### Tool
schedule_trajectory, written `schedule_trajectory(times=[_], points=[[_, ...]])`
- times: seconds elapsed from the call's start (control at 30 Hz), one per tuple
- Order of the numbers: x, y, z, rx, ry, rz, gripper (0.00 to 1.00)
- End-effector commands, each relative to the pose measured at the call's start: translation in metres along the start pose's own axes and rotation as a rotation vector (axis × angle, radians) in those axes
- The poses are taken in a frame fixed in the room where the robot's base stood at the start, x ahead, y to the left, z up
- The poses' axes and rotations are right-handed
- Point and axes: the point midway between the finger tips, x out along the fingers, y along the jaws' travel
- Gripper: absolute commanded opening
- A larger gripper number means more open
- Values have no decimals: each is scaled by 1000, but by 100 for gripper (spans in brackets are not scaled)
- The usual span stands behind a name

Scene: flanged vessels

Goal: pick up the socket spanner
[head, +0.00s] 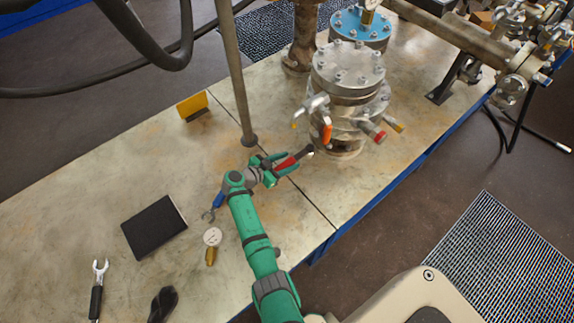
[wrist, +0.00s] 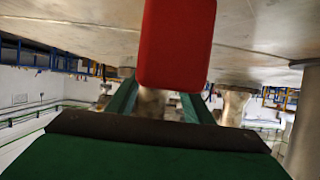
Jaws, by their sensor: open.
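A tool with a red and dark handle, which I take to be the socket spanner (head: 286,163), lies on the bench in front of the flanged vessel. Its far end points up and right toward the vessel; the end's shape is too small to tell. My gripper (head: 284,166), green, is open, with its fingers on either side of the red part. In the wrist view the red handle (wrist: 177,42) fills the top middle, in front of and between the spread green fingers (wrist: 160,103). I cannot tell whether either finger touches it.
The steel flanged vessel (head: 347,75) stands just beyond, with an orange-handled valve (head: 326,133). A thin upright post (head: 236,75) stands close behind my gripper. A blue-handled spanner (head: 217,204), gauge (head: 212,238), black pad (head: 154,227) and open-ended spanner (head: 98,288) lie left.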

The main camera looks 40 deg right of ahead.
Motion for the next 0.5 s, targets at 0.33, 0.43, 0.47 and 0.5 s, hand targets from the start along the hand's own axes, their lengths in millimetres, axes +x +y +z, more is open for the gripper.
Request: schedule_trajectory(times=[0.33, 0.43, 0.47, 0.5], points=[[-2, -1, 1, -1, 0, -2, 0], [0, 0, 0, 0, 0, -1, 0], [0, 0, 0, 0, 0, 0, 0], [0, 0, 0, 0, 0, 0, 0]])
